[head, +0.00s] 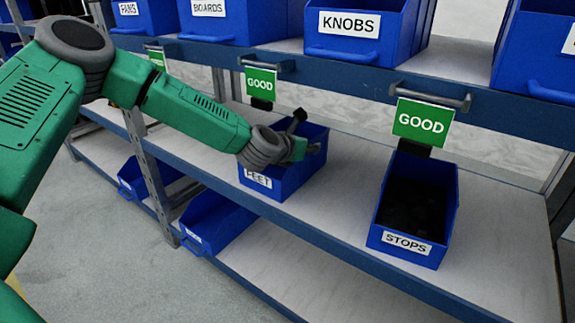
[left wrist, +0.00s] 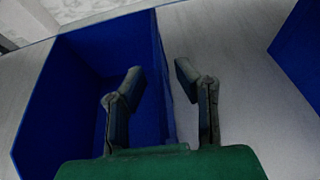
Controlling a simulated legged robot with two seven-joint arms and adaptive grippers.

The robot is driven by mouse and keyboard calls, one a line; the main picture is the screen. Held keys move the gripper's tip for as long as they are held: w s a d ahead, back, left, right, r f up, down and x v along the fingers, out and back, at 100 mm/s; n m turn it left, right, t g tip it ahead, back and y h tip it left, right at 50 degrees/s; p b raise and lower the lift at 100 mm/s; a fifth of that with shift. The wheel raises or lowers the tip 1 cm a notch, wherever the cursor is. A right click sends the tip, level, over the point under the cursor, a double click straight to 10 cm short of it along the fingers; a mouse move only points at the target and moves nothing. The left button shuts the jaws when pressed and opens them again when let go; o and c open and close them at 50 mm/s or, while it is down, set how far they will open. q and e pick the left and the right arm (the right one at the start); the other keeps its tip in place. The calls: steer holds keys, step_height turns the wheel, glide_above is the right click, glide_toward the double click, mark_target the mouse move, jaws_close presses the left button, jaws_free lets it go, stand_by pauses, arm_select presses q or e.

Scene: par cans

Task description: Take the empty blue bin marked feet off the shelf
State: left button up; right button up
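The blue bin marked FEET (head: 291,182) stands on the middle shelf, its label partly covered by my left wrist. My left gripper (head: 308,134) is over the bin at its right side. In the left wrist view the bin (left wrist: 60,105) looks empty where its inside shows. There my left gripper (left wrist: 160,82) is open, with one finger on the inner side of the bin's side wall and the other on the outer side. The wall lies between the fingers, and a gap shows beside it. My right gripper is not in view.
A blue bin marked STOPS (head: 404,245) with dark contents stands to the right on the same shelf (head: 490,235). Green GOOD signs (head: 260,81) hang from the upper shelf's edge. A KNOBS bin (head: 352,25) sits above. Blue bins (head: 205,225) stand on the lower shelf.

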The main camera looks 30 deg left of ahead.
arm_select(q)
steer(key=shift+w+f, duration=0.2)
steer(key=shift+w, duration=0.15)
steer(key=shift+a, duration=0.2)
jaws_close()
steer(key=shift+d+r, duration=0.1)
steer(key=shift+d, duration=0.05)
steer(key=shift+r, duration=0.15)
